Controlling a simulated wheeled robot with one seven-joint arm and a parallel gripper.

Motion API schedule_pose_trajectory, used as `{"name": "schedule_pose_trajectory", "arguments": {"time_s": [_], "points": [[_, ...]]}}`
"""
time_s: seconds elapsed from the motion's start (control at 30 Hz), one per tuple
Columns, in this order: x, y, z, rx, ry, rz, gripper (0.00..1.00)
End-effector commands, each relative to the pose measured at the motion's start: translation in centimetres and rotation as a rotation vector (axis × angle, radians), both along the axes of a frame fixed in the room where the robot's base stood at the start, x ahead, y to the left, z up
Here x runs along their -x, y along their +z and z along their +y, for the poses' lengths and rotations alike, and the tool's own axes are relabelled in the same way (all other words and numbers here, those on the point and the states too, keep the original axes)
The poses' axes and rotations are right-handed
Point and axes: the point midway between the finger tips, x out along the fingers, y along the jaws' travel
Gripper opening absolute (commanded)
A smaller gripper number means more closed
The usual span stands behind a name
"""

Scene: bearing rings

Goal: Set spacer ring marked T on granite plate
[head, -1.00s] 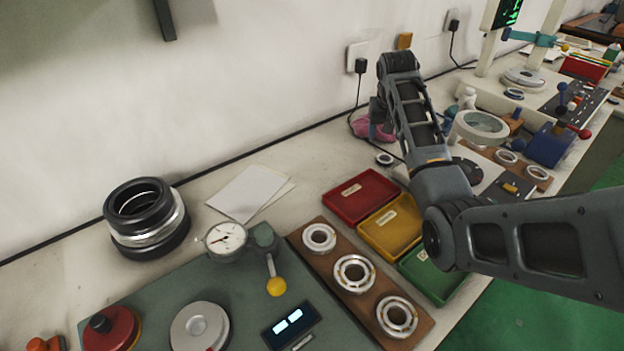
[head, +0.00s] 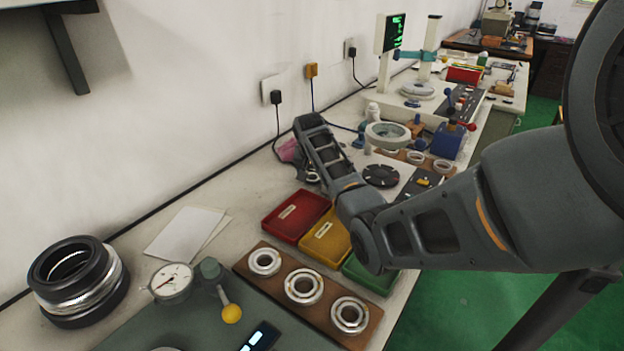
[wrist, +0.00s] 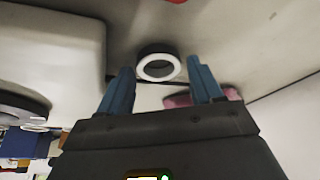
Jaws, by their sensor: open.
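A small ring (wrist: 151,68) with a white face and dark side shows in the wrist view, just beyond and between my fingertips. No mark T can be read on it. My gripper (wrist: 162,84) is open with its two blue fingers apart and nothing held. In the head view the fingers are largely hidden by my arm, near the wall beside a pink cloth (head: 288,151). A grey-green plate (head: 133,332) with a dial gauge (head: 171,281) lies at the front; it looks like the granite plate, but I cannot be sure.
A brown board (head: 272,283) holds three bearing rings. Red (head: 285,224), yellow (head: 318,245) and green (head: 372,277) trays stand beyond it, close to my arm. A ringed magnifier (head: 387,136) stands right of my gripper. Black stacked rings (head: 68,276) stand at left; white papers (head: 183,235) lie flat.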

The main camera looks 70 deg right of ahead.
Motion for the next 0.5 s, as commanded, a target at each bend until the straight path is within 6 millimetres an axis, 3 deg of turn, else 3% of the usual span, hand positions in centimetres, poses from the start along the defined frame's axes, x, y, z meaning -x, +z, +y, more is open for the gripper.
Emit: {"name": "schedule_pose_trajectory", "arguments": {"time_s": [0.27, 0.5], "points": [[-0.04, -0.28, -0.09, 0.0, 0.0, 0.0, 0.65], [-0.04, -0.28, -0.07, 0.0, 0.001, 0.0, 0.42]]}}
